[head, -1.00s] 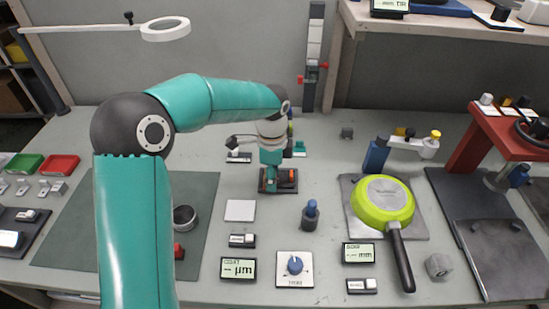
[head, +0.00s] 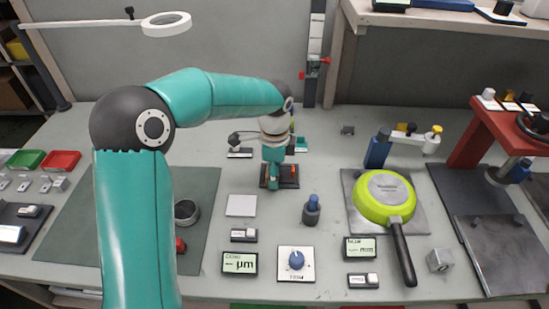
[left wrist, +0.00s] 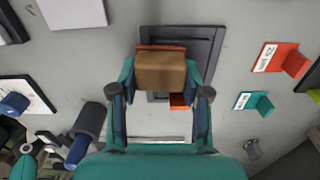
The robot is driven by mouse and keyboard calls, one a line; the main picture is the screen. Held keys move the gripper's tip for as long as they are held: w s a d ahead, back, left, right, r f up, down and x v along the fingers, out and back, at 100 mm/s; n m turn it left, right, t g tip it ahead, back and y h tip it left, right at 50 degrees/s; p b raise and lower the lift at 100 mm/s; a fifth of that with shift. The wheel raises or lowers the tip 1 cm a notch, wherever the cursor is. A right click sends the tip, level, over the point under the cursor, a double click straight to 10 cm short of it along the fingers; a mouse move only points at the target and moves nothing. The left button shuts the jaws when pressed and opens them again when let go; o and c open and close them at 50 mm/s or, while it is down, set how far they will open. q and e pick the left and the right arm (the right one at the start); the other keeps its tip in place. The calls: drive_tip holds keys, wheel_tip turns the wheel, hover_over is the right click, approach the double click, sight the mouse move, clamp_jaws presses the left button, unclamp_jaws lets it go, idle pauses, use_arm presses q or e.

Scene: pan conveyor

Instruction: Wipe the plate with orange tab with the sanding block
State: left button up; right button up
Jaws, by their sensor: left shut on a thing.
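My left gripper (left wrist: 160,98) is shut on a brown sanding block (left wrist: 158,72) in the left wrist view, with a finger on each side. The block is over a dark plate (left wrist: 205,42), which shows around it. An orange tab (left wrist: 178,100) shows just below the block, partly hidden by it. In the head view my left gripper (head: 274,184) points down at the dark plate (head: 291,184), with a bit of orange (head: 288,169) beside it. I cannot tell whether the block touches the plate. My right gripper is not in view.
A blue-topped grey cylinder (head: 312,210) stands right of the plate. A pale square pad (head: 241,205) lies to the left. Nearby are a dial box (head: 296,263), display units (head: 240,263) and a green pan (head: 383,197). Orange-red (left wrist: 289,60) and teal (left wrist: 258,103) brackets stand near the plate.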

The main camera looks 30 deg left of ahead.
use_arm(q)
drive_tip(key=shift+s+d+r+p, duration=0.15)
drive_tip(key=shift+s+r+p, duration=0.05)
drive_tip(key=shift+s, duration=0.2)
drive_tip(key=shift+s+d+r+p, duration=0.1)
drive_tip(key=shift+s+r+p, duration=0.1)
drive_tip(key=shift+s, duration=0.15)
drive_tip(key=shift+a+r+p, duration=0.1)
drive_tip(key=shift+r+p, duration=0.3)
drive_tip(key=shift+r, duration=0.5)
drive_tip(key=shift+w+r+p, duration=0.1)
drive_tip(key=shift+w+p, duration=0.15)
drive_tip(key=shift+p, duration=0.05)
drive_tip(key=shift+s+d+r+p, duration=0.1)
drive_tip(key=shift+d+r+p, duration=0.1)
drive_tip(key=shift+r+p, duration=1.95)
drive_tip(key=shift+r, duration=0.45)
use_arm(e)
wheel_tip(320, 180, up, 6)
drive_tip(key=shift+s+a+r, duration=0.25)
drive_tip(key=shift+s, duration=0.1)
